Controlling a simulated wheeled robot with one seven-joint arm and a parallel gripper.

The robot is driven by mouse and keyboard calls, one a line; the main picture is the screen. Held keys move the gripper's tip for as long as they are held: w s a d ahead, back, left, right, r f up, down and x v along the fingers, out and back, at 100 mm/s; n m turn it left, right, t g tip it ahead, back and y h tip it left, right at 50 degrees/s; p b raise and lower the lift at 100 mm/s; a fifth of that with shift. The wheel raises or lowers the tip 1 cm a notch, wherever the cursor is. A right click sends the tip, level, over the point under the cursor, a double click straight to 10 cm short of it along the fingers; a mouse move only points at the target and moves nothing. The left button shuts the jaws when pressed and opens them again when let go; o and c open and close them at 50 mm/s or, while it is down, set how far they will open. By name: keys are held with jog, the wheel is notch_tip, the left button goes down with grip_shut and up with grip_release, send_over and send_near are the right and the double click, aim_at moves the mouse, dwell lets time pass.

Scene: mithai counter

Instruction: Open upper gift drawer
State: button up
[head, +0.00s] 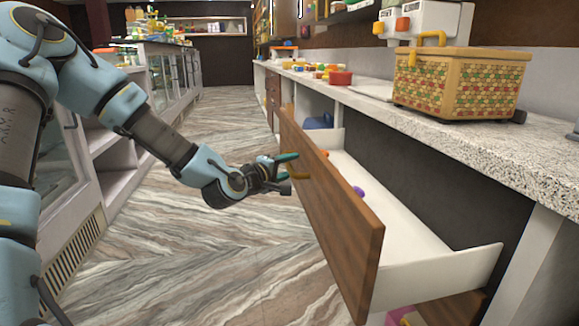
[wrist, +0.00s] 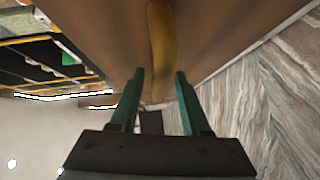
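The upper gift drawer (head: 345,215) has a brown wooden front and white inside, and stands pulled well out from under the counter in the head view. Its curved yellow-gold handle (head: 301,177) is on the front face, and also shows in the wrist view (wrist: 161,40). My gripper (head: 291,172) is at the handle, with its teal fingers apart. In the wrist view my gripper (wrist: 159,76) has one finger on each side of the handle's near end, with gaps visible on both sides.
A purple item (head: 358,192) lies inside the drawer. Below it, part of another compartment with a pink item (head: 400,316) shows. A patterned basket (head: 461,84) stands on the speckled counter (head: 470,135). Marble floor (head: 225,265) is clear between the counter and the glass display case (head: 165,85).

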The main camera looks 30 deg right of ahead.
jog(key=p+v, duration=0.1)
jog(key=v, duration=1)
dwell(0.5)
